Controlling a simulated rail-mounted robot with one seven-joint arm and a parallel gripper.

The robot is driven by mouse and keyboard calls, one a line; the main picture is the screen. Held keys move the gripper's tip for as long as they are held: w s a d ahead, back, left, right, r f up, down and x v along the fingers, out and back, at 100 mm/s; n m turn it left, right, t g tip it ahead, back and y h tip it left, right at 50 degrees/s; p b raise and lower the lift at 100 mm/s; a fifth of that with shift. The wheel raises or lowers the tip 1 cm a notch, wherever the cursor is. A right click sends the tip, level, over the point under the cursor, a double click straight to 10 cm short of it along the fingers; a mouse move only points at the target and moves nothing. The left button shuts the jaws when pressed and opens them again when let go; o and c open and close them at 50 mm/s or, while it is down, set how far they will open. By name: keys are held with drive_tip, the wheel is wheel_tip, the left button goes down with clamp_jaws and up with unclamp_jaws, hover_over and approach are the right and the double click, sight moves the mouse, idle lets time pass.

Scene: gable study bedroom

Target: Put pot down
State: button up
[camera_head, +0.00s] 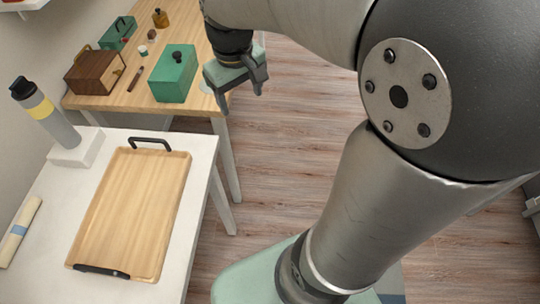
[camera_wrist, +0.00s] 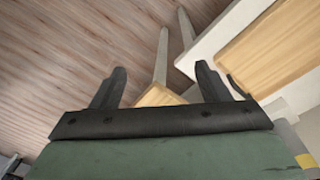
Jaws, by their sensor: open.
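My gripper (camera_head: 241,93) hangs over the floor just right of the wooden desk's front right corner. Its two dark fingers are apart, with nothing between them; in the wrist view the open fingers (camera_wrist: 160,72) frame floor and furniture legs. I cannot tell for sure which thing is the pot. A small whitish pot-like item (camera_head: 142,50) stands on the wooden desk (camera_head: 110,101), well left of my gripper. An ochre jar with a dark top (camera_head: 160,18) stands farther back on the desk. Neither touches my gripper.
On the desk are a green box with a black knob (camera_head: 174,75), a brown wooden box (camera_head: 95,71) and a green case (camera_head: 118,32). A white table (camera_head: 197,196) bears a wooden tray (camera_head: 132,215), a rolled cloth (camera_head: 19,232) and a grey bottle (camera_head: 46,112) on a block.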

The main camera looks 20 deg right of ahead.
drive_tip(key=s+f+m, duration=0.1)
drive_tip(key=s+f, duration=0.2)
drive_tip(key=s, duration=0.4)
drive_tip(key=s+f+m, duration=0.1)
drive_tip(key=s+f, duration=0.2)
drive_tip(key=s, duration=0.3)
drive_tip(key=shift+s+d+m+y, duration=0.25)
drive_tip(key=shift+s+m+y, duration=0.05)
drive_tip(key=shift+s+m, duration=0.1)
